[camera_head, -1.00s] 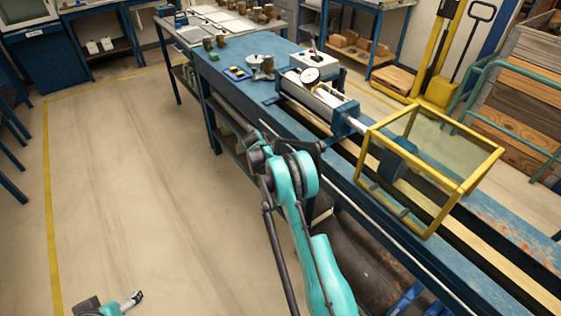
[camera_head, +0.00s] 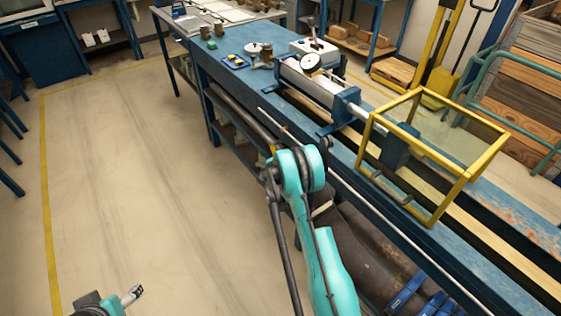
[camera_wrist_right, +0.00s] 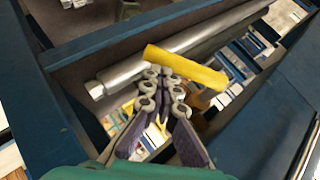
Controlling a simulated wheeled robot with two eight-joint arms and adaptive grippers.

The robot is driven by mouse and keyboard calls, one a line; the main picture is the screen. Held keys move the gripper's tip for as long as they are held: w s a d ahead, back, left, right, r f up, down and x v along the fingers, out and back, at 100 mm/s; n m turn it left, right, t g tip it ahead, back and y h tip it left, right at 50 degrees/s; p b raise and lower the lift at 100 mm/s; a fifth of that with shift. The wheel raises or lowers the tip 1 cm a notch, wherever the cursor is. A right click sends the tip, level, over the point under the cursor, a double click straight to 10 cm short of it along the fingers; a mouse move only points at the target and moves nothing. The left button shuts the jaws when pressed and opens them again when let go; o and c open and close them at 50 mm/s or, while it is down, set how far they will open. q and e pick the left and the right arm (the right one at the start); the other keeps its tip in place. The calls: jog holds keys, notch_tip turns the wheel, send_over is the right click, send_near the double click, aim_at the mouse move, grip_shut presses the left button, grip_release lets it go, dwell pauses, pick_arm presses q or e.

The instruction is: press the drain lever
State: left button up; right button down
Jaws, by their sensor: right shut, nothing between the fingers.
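A yellow bar-shaped handle (camera_wrist_right: 187,67), which looks like the drain lever, lies across the middle of the right wrist view, beside a grey pipe (camera_wrist_right: 185,45). My right gripper (camera_wrist_right: 163,76) is shut and empty. Its fingertips are close to the near side of the handle, toward its left end; I cannot tell whether they touch it. In the head view my right arm reaches to the near side of the blue bench (camera_head: 235,87), and its gripper is hard to make out there.
The bench carries a cylinder with a round dial (camera_head: 311,62) and a yellow-framed guard (camera_head: 425,195). Blue beams (camera_wrist_right: 135,35) border the pipe in the right wrist view. The floor left of the bench is clear.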

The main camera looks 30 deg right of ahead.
jog(key=shift+w+f, duration=0.8)
jog(key=shift+f, duration=0.2)
jog(key=shift+w+a+f, duration=0.1)
jog(key=shift+w+f, duration=0.5)
jog(key=shift+w, duration=0.2)
